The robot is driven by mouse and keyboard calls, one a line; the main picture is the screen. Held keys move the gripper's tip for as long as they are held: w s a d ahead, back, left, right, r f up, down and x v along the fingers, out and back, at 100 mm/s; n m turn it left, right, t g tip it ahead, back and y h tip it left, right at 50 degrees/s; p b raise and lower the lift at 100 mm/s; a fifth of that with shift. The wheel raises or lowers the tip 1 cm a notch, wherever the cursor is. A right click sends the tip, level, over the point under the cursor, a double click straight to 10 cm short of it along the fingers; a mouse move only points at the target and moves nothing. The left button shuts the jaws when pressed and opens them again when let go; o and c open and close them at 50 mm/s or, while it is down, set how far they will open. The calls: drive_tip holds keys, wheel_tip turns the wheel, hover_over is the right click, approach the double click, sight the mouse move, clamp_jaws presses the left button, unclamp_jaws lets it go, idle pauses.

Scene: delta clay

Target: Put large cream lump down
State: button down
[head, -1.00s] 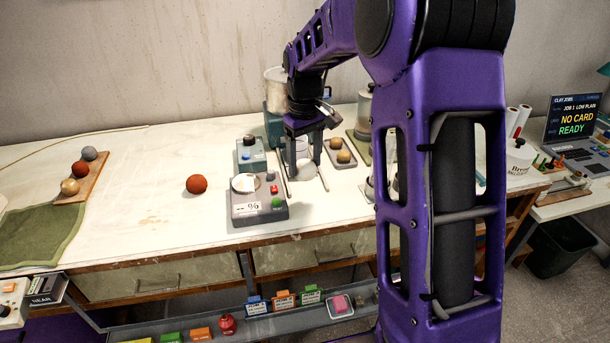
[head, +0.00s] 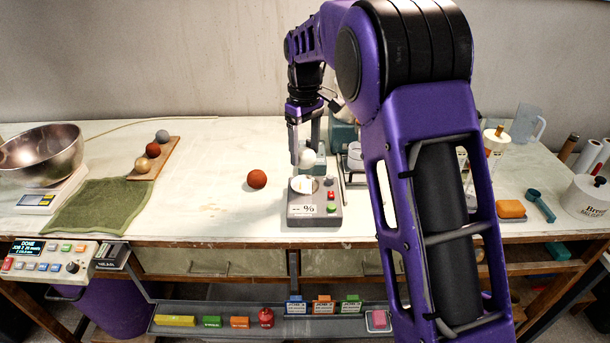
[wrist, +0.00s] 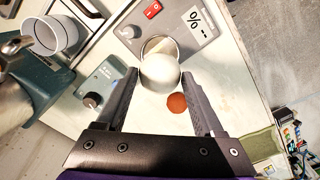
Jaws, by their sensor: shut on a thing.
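My gripper (head: 306,156) is shut on the large cream lump (wrist: 160,74), a pale smooth ball held between the fingertips. In the head view the lump (head: 307,159) hangs just above and behind the round pan of a grey meter (head: 314,216). In the wrist view the lump covers part of the pan on the meter (wrist: 188,30). I cannot tell whether the lump touches the pan.
A red-brown ball (head: 257,179) lies on the table left of the meter. Farther left are a wooden board (head: 147,171) with several balls, a green cloth (head: 95,205) and a metal bowl (head: 42,152) on a scale. The table between cloth and red-brown ball is clear.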

sight(305, 150)
drive_tip(key=shift+f, duration=3.1)
drive_tip(key=shift+f+b, duration=0.15)
drive_tip(key=shift+b, duration=0.15)
unclamp_jaws()
wheel_tip(305, 150, up, 12)
drive_tip(key=shift+f+p, duration=0.1)
drive_tip(key=shift+p, duration=0.65)
drive_tip(key=shift+r, duration=0.25)
